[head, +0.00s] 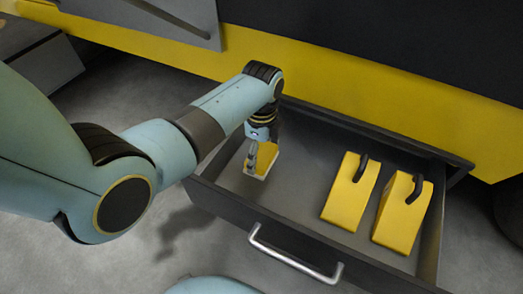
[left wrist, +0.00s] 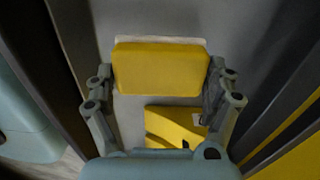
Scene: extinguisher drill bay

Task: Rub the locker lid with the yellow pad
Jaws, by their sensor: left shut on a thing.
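My left gripper (head: 262,160) reaches down into the left part of an open grey drawer. It is shut on the yellow pad (head: 267,156), which has a pale underside. In the left wrist view the pad (left wrist: 160,68) sits between the two fingers (left wrist: 161,82), with a white edge along its far side. Whether the pad touches the drawer floor I cannot tell. No locker lid is clearly recognisable; a grey panel (head: 150,14) hangs tilted at the upper left. My right gripper is not in view.
The drawer (head: 222,203) has a silver handle (head: 290,258) in front. Two yellow wedge blocks (head: 348,195) (head: 401,213) with black handles stand in its right half. Another yellow piece (left wrist: 175,126) lies near my gripper, partly hidden. A yellow and black body (head: 340,85) rises behind.

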